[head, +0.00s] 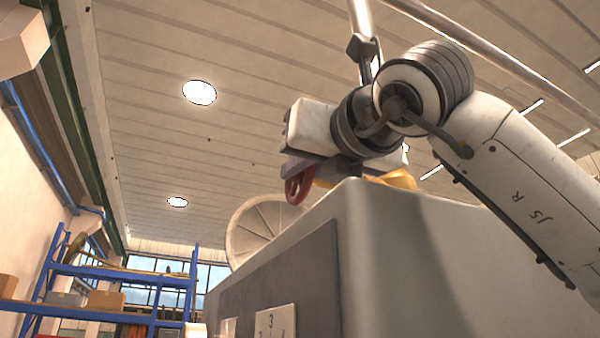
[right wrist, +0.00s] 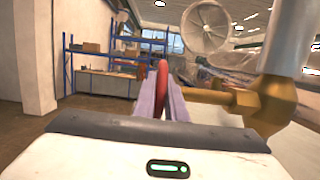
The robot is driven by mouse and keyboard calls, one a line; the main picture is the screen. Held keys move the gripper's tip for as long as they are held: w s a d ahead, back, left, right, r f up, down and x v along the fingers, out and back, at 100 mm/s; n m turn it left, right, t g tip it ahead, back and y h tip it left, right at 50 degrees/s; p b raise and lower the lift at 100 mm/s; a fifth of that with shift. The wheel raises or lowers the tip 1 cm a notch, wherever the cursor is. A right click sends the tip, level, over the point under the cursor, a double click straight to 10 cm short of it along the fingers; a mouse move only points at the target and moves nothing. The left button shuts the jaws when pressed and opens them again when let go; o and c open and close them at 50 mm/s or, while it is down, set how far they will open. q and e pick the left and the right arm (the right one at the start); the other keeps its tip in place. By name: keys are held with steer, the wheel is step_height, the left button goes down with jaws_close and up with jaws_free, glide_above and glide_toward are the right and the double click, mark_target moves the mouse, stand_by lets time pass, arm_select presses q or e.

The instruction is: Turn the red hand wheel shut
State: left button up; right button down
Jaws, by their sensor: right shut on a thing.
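The red hand wheel (head: 298,187) shows in the head view below my right gripper, above the top edge of a large pale cabinet. In the right wrist view the wheel (right wrist: 161,88) is seen edge-on between the two fingers. My right gripper (right wrist: 160,100) is shut on the wheel's rim. In the head view the right gripper (head: 298,168) reaches down to the wheel from the upper right, and its hand hides part of the wheel. A brass valve body (right wrist: 250,103) with a stem joins the wheel on its right. My left gripper is not in view.
The large pale cabinet (head: 420,270) fills the lower right of the head view. A vertical metal pipe (right wrist: 288,50) rises from the valve, close to the right gripper. A round fan-like disc (head: 255,228) stands behind. Blue shelving (head: 125,273) is far off at left.

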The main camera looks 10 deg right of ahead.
steer(key=c, duration=1.8)
jaws_free()
steer(key=shift+s+d+f, duration=0.1)
steer(key=shift+s, duration=0.2)
steer(key=b+v, duration=0.2)
steer(key=v, duration=0.6)
steer(key=shift+s+d+b, duration=0.1)
steer(key=shift+s+b, duration=0.2)
steer(key=shift+b, duration=0.05)
steer(key=shift+s+d+f, duration=0.15)
steer(key=shift+s, duration=0.35)
